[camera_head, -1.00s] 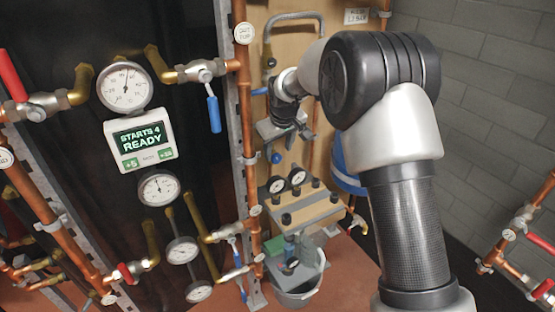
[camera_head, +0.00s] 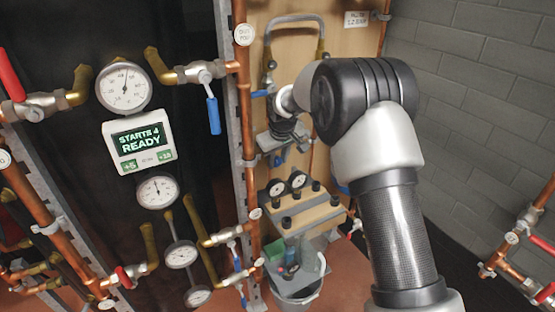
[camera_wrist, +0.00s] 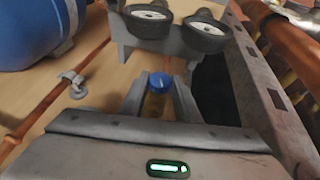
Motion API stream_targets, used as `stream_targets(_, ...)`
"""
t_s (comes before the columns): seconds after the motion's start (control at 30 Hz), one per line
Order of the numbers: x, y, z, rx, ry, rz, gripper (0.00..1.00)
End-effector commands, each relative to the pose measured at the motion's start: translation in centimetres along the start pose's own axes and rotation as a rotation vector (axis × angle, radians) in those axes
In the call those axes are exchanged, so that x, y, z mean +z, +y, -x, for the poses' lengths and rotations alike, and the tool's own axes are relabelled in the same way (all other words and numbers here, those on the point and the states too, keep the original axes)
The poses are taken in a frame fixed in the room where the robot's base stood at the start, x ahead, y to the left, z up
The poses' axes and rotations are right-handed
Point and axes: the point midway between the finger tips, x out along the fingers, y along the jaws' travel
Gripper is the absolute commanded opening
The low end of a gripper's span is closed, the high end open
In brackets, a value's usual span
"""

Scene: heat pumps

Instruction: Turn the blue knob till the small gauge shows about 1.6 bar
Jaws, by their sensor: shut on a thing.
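The blue knob (camera_wrist: 160,82) sits between the fingers of my gripper (camera_wrist: 160,92) in the wrist view, below a grey plate. My gripper is shut on it. In the head view my gripper (camera_head: 279,155) is at the wooden panel, and its fingers and the knob are partly covered by my wrist. Two small round gauges (camera_wrist: 150,12) (camera_wrist: 207,29) show at the top of the wrist view. In the head view they are the small gauges (camera_head: 277,187) (camera_head: 298,180) just below my gripper. Their needles are too small to read.
A copper pipe (camera_head: 247,115) runs close left of my gripper. A blue vessel (camera_wrist: 40,30) is at the wrist view's upper left. A blue-handled valve (camera_head: 213,114) hangs further left.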

Motion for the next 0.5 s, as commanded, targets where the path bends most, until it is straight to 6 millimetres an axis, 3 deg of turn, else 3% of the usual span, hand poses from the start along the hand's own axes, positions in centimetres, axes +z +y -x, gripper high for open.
stream_targets(0.27,-0.12,0.31,0.27,-0.051,0.001,-0.024,0.07)
stream_targets(0.5,-0.09,0.80,0.34,-0.196,0.000,-0.088,0.07)
